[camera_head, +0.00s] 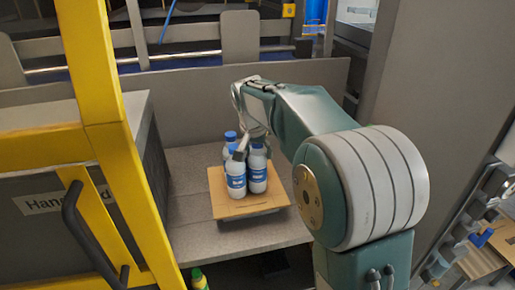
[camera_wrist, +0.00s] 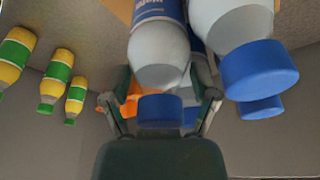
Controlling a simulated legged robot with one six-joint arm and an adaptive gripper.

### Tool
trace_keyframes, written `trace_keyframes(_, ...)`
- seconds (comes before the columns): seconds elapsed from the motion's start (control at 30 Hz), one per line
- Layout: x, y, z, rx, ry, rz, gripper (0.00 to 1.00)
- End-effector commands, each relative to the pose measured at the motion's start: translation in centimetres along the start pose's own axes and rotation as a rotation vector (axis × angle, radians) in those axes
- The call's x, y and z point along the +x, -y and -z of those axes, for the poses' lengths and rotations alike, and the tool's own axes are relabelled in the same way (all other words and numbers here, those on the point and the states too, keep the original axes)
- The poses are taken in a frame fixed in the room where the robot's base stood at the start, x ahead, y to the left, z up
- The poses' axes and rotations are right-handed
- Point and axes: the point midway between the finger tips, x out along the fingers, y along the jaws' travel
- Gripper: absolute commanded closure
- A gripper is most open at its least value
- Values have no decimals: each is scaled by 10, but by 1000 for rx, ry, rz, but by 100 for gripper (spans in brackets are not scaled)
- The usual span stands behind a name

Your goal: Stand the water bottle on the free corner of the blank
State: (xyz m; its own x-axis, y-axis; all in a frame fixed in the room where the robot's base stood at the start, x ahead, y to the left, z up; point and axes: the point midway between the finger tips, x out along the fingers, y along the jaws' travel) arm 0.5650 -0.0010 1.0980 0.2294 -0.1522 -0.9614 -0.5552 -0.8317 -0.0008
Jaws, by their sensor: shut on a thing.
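In the head view, white water bottles with blue labels and caps stand close together over the brown blank (camera_head: 275,197). One is at the front left (camera_head: 236,184), one at the right (camera_head: 258,176) and one at the back (camera_head: 230,137). My gripper (camera_head: 252,148) reaches down among them from the back right. In the wrist view, my gripper (camera_wrist: 161,108) is shut on a water bottle (camera_wrist: 158,62), with its blue cap between the fingers. Another bottle (camera_wrist: 228,20) is close beside it on the right. Whether the held bottle's base touches the blank is hidden.
The blank lies on a grey shelf (camera_head: 190,232). A yellow frame post (camera_head: 95,70) and a grey box with a handle stand at the left. A low grey wall (camera_head: 185,95) closes the back. Yellow bottles with green labels (camera_wrist: 56,78) show in the wrist view.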

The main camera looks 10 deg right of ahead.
Motion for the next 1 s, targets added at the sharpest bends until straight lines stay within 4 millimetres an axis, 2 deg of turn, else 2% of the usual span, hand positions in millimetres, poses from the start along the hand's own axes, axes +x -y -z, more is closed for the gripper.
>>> trace_keyframes(0.9,8,0,-2,0,0,0,85)
trace_keyframes(0.93,7,0,-2,1,-1,0,11)
trace_keyframes(0.97,7,0,-2,0,-1,0,0)
trace_keyframes(1.0,7,0,-2,0,-1,0,0)
